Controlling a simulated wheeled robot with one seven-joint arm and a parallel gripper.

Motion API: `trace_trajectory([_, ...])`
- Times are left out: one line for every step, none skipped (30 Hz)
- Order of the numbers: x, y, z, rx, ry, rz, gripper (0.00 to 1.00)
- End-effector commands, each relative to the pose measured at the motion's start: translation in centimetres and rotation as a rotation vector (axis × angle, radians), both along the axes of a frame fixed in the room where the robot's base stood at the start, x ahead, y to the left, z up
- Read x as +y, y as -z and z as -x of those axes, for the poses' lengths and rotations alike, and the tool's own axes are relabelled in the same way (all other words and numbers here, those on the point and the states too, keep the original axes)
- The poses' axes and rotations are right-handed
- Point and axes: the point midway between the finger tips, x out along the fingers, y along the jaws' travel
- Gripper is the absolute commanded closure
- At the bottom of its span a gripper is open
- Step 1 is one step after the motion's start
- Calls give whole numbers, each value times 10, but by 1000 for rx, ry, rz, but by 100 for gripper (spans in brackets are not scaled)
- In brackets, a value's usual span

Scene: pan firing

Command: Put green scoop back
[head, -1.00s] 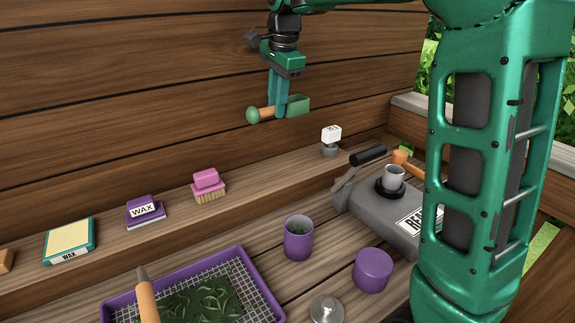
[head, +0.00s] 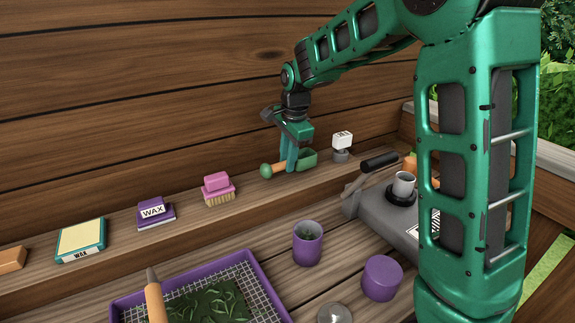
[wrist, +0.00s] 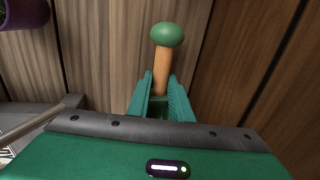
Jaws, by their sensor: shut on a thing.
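The green scoop (head: 308,158) has a green scoop head, an orange wooden handle and a round green knob. My gripper (head: 289,168) is shut on it across the handle near the scoop head. The scoop lies roughly level at the back shelf (head: 245,213), between the pink brush and a small white-labelled stand. I cannot tell whether it touches the shelf or hangs just above it. In the wrist view the scoop's knob (wrist: 167,35) and handle stick out beyond the fingers (wrist: 160,98). The scoop head is mostly hidden there.
On the shelf stand a pink brush (head: 217,189), a purple wax block (head: 154,213), a teal wax box (head: 80,240) and the labelled stand (head: 342,146).

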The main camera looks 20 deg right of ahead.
Motion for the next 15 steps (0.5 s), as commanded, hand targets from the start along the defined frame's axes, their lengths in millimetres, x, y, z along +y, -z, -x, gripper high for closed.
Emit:
trace_trajectory([0, 8, 1, 4, 0, 1, 100])
trace_trajectory([0, 12, 1, 3, 0, 1, 100])
trace_trajectory([0, 14, 1, 3, 1, 0, 100])
trace_trajectory([0, 15, 0, 2, 1, 0, 100])
trace_trajectory([0, 16, 0, 1, 1, 0, 100])
trace_trajectory([0, 16, 0, 0, 1, 0, 100])
trace_trajectory([0, 15, 0, 0, 1, 0, 100])
trace_trajectory([0, 15, 0, 0, 1, 0, 100])
trace_trajectory([0, 15, 0, 0, 1, 0, 100])
trace_trajectory([0, 15, 0, 0, 1, 0, 100])
trace_trajectory([-1, 15, 0, 1, 1, 0, 100])
trace_trajectory([-1, 16, 0, 1, 1, 0, 100])
trace_trajectory([-1, 17, 0, 1, 1, 0, 100])
trace_trajectory([-1, 18, 0, 1, 1, 0, 100])
trace_trajectory([-1, 18, 0, 0, 1, 0, 76])
